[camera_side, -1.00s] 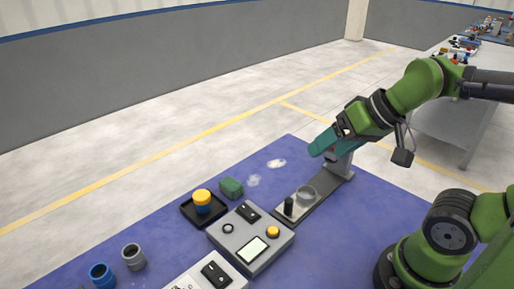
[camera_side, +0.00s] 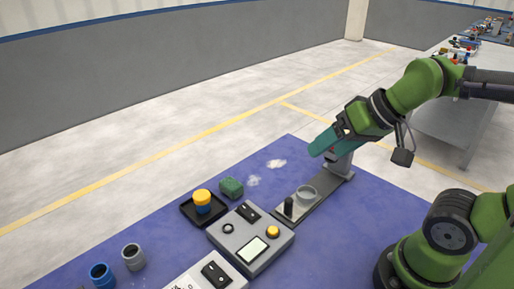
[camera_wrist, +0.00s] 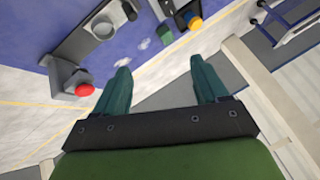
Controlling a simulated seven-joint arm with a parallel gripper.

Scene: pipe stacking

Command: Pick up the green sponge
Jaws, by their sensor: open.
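The green sponge (camera_side: 231,187) is a small dark green block lying on the blue table top, just behind the black tray. It also shows in the wrist view (camera_wrist: 165,35), near the top centre, beyond my fingers. My gripper (camera_side: 319,145) is up in the air to the right of the sponge and well apart from it. In the wrist view my gripper (camera_wrist: 163,75) has its two teal fingers spread wide with nothing between them.
A black tray (camera_side: 186,208) with a yellow and blue pipe stack (camera_side: 203,199) stands beside the sponge. A grey control box (camera_side: 270,252) and a fixture plate (camera_side: 318,203) are nearby. White smudges (camera_side: 254,180) mark the table. Loose pipes (camera_side: 133,257) stand at the front left.

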